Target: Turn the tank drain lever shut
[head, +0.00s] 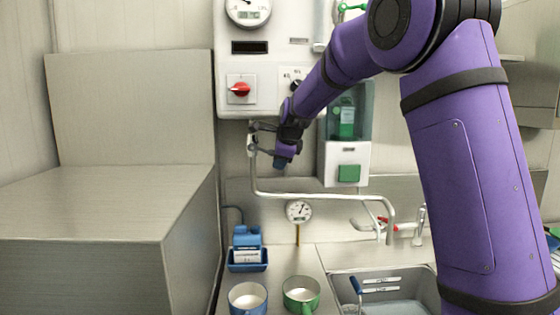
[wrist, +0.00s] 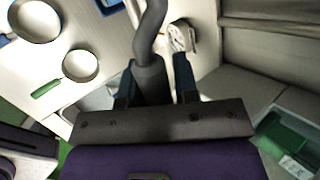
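The tank (head: 270,60) is a white wall-mounted box at the top of the head view. A grey drain pipe (head: 254,175) runs down from it and bends right. A valve fitting (head: 252,140) sits on the pipe just under the tank. My gripper (head: 260,139) is at this fitting, its fingers spread one above the other. In the wrist view my gripper (wrist: 155,68) has its fingers apart on either side of a thick grey collar (wrist: 150,80) on the curved pipe. Whether they touch it is unclear. I cannot make out the drain lever itself.
A red knob (head: 240,89) is on the tank's front. A large box-like cabinet (head: 105,205) fills the left.

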